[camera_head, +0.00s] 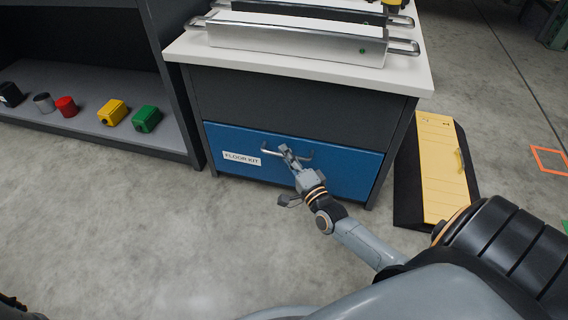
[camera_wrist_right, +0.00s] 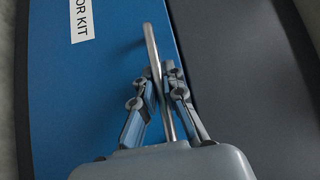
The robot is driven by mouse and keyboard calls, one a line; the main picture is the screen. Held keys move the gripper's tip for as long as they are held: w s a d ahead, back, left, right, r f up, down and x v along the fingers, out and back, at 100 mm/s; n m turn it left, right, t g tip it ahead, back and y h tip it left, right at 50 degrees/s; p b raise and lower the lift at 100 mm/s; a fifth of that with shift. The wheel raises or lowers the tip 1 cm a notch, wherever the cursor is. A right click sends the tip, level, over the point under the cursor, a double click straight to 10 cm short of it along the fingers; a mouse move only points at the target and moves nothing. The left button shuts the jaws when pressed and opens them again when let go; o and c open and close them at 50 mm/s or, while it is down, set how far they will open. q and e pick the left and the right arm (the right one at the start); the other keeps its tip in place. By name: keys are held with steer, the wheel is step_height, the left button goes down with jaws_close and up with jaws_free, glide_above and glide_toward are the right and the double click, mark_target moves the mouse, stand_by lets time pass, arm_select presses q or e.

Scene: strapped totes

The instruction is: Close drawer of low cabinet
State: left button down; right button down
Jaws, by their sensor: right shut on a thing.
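The low cabinet (camera_head: 300,98) is dark grey with a white top. Its blue drawer (camera_head: 353,171) sits low in the front and carries a label reading FLOOR KIT (camera_head: 242,159). The drawer front looks about flush with the cabinet frame; I cannot tell whether a small gap remains. My right gripper (camera_head: 287,153) is at the drawer's bar handle (camera_head: 271,151). In the right wrist view my right gripper (camera_wrist_right: 159,85) has its fingers on both sides of the metal handle (camera_wrist_right: 153,50), shut on it. My left gripper is not in view.
A dark shelf (camera_head: 85,128) at the left holds several small coloured containers. A yellow and black ramp-like panel (camera_head: 440,165) lies right of the cabinet. The floor in front is clear.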

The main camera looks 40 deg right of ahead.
steer(key=shift+w+d, duration=0.2)
steer(key=shift+d, duration=0.1)
steer(key=c, duration=1.7)
jaws_free()
steer(key=shift+w, duration=0.1)
steer(key=shift+s, duration=0.35)
steer(key=s+f, duration=0.1)
steer(key=s, duration=1)
steer(key=shift+s+a+f, duration=0.15)
steer(key=shift+a+f, duration=0.15)
steer(key=shift+a, duration=0.15)
